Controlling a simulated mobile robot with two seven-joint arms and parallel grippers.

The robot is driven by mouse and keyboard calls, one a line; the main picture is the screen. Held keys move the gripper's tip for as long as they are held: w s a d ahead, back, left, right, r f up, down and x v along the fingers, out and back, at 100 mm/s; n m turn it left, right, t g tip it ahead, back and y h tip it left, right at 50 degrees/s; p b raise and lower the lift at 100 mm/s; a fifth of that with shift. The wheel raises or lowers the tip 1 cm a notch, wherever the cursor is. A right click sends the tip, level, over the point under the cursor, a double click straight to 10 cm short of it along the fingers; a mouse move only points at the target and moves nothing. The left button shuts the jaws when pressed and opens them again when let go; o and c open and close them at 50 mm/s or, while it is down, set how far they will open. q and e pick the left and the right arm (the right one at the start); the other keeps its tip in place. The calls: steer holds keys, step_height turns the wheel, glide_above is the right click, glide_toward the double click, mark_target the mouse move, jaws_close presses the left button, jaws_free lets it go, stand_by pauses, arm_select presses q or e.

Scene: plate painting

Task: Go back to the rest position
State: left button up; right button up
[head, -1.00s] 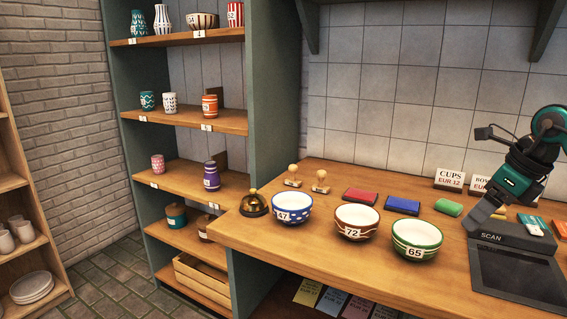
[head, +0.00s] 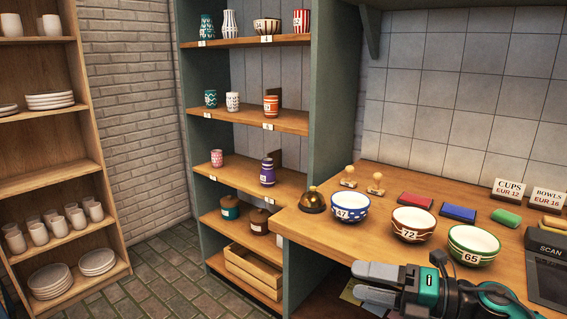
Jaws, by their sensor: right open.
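My right gripper (head: 362,282) is low in the head view, in front of the counter's front edge. Its two grey fingers point left, are parted, and hold nothing. Its black and teal arm comes in from the bottom right. The counter (head: 335,238) lies behind it, with a blue bowl marked 47 (head: 349,208), a brown bowl marked 72 (head: 412,226) and a green bowl marked 65 (head: 473,247). The green bowl is just above and behind my right arm in the picture. My left gripper is out of view.
A dark SCAN pad (head: 548,275) is at the right edge. A bell (head: 313,202), stamps and colored pads stand on the counter. A shelf unit (head: 318,100) with cups and a wooden rack (head: 84,150) with white dishes stand left. The brick floor (head: 160,280) is clear.

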steer(key=s+f+m+t+h, duration=0.1)
steer(key=s+f+m+h, duration=0.3)
steer(key=m, duration=0.6)
steer(key=s+d+f+m+t+h+p, duration=0.1)
steer(key=s+f+m+h, duration=0.4)
steer(key=s+f+m, duration=0.3)
steer(key=s+f+m+t+h, duration=0.1)
steer(key=s+f+m+h, duration=0.3)
steer(key=f+m, duration=0.7)
steer(key=s+m, duration=0.1)
steer(key=m, duration=0.2)
steer(key=shift+s+d+p, duration=0.25)
steer(key=shift+s+p, duration=0.15)
